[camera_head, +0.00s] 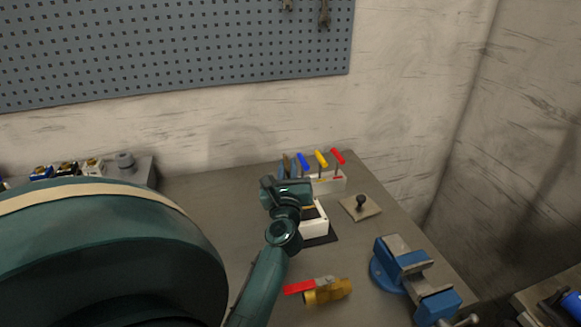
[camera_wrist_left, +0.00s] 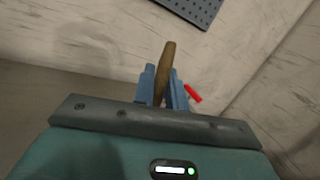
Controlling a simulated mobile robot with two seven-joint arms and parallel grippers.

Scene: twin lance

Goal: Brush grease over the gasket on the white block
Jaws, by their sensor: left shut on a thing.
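My left gripper (camera_head: 289,172) is over the workbench at the far side of the white block. Its blue fingers (camera_wrist_left: 164,88) are shut on a brown wooden handle (camera_wrist_left: 166,65), seemingly the brush's; the handle's tip also shows in the head view (camera_head: 286,159). The bristles are hidden behind the gripper. The white block (camera_head: 315,229) sits on a dark mat (camera_head: 326,239), partly covered by my left arm. I cannot make out the gasket or any grease on it. My right gripper is not in view.
A white rack (camera_head: 328,184) with blue, yellow and red handled tools stands just behind. A small plate with a black knob (camera_head: 360,205) lies to the right. A blue vise (camera_head: 412,278) is front right. A brass valve with red lever (camera_head: 328,290) lies in front.

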